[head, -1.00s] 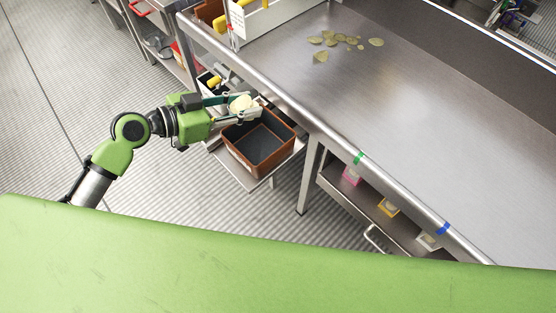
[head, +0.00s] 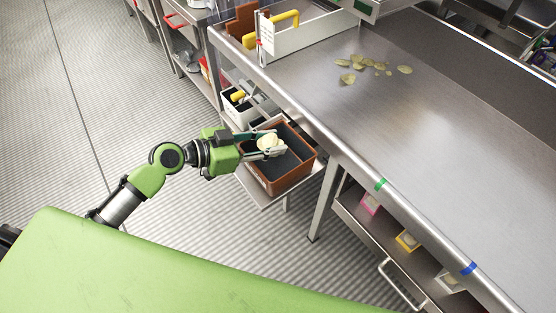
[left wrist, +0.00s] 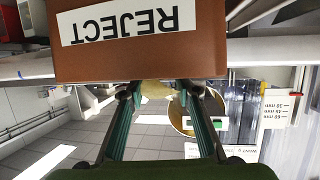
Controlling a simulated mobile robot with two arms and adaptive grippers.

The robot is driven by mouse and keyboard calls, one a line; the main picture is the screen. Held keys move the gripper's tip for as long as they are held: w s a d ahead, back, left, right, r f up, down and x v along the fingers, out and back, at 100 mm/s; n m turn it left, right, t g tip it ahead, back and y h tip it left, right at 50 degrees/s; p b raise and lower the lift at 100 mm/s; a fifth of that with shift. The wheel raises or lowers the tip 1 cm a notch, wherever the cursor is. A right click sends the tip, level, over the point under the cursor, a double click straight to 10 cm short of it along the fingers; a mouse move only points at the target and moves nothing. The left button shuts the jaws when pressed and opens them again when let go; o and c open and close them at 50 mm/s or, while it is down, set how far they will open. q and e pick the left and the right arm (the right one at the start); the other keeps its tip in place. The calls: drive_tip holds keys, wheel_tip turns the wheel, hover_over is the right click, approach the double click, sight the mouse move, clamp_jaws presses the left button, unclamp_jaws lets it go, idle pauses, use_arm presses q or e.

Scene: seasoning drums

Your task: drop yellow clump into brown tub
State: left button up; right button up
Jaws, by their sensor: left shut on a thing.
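The brown tub (head: 294,181) is an open box with a dark inside, standing on a low shelf beside the steel table. In the left wrist view its brown wall (left wrist: 215,50) carries an upside-down REJECT label. My left gripper (head: 275,146) is shut on the pale yellow clump (head: 267,141), which shows over the tub's opening in the head view. In the left wrist view the clump (left wrist: 155,88) shows between the fingertips, partly hidden by the tub wall. Its exact height above the tub is unclear. My right gripper is not in view.
Several yellow chips (head: 372,66) lie on the steel table (head: 440,140). A white bin (head: 238,105) with a yellow-handled tool stands behind the tub. The table's edge runs close along the tub's right side. Small coloured boxes (head: 407,240) sit on a shelf below the table.

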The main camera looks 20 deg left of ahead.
use_arm(q)
drive_tip(key=o, duration=0.8)
drive_tip(key=shift+c, duration=0.2)
drive_tip(key=v, duration=1.2)
